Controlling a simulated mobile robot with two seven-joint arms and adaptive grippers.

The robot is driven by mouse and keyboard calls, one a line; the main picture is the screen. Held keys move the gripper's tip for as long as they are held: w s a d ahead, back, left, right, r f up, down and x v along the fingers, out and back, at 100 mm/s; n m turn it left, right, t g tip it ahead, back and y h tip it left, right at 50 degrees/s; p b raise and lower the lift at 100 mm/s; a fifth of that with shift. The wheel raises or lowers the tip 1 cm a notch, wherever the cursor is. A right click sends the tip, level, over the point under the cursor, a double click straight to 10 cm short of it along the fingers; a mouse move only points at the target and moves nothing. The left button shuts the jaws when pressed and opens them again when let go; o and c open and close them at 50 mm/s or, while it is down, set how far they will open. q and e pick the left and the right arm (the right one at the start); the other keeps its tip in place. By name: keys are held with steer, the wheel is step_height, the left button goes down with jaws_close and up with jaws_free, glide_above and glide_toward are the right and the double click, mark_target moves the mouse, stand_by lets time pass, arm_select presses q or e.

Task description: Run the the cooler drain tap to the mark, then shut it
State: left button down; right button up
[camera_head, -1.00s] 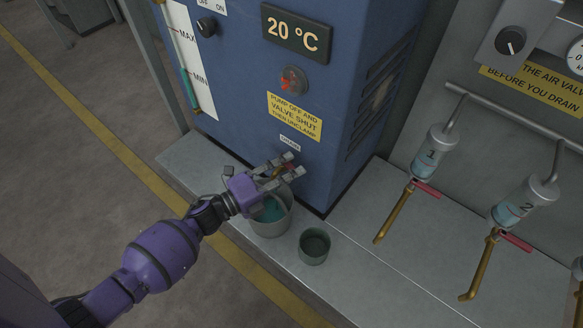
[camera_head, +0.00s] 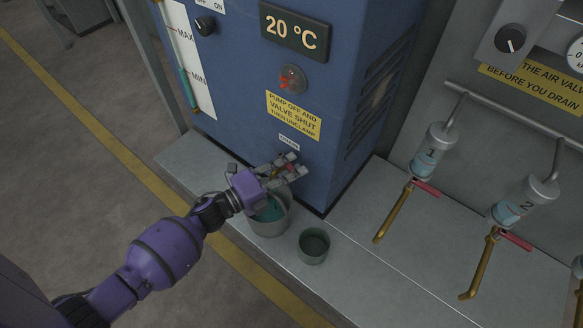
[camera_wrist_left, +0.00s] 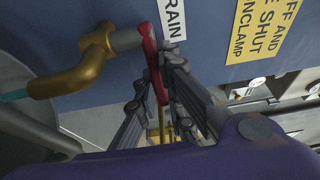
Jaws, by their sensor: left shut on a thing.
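The brass drain tap (camera_wrist_left: 78,72) comes out of the blue cooler (camera_head: 318,62) under the DRAIN label. Its red handle (camera_wrist_left: 152,62) lies between the fingers of my left gripper (camera_head: 294,167), which is shut on it. Teal liquid (camera_wrist_left: 14,96) shows at the spout's mouth in the left wrist view. A grey bucket (camera_head: 272,228) with teal liquid (camera_head: 268,210) stands below, partly hidden by the gripper. The sight gauge (camera_head: 189,91) on the cooler has MAX and MIN marks; its teal column stands near MIN. My right gripper is not in view.
A small dark cup (camera_head: 314,246) stands right of the bucket on the grey ledge (camera_head: 350,270). Two numbered canisters, one (camera_head: 434,152) and two (camera_head: 526,202), with brass spouts and red handles are at the right.

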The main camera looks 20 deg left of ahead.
arm_select(q)
steer(key=shift+w+d+r+n+t+y+p, duration=0.1)
steer(key=shift+w+d+n+t+y+p, duration=0.05)
steer(key=shift+n+t+y+p, duration=0.3)
steer(key=shift+w+d+r+n+t+y+p, duration=0.1)
steer(key=shift+w+d+n+t+y+p, duration=0.1)
steer(key=shift+n+y, duration=0.35)
steer(key=n+y, duration=0.1)
steer(key=w+t+y, duration=0.1)
steer(key=y, duration=0.1)
steer(key=shift+f+n, duration=0.2)
steer(key=shift+n, duration=0.2)
steer(key=c, duration=1.8)
jaws_free()
steer(key=shift+s, duration=0.1)
steer(key=shift+c, duration=0.2)
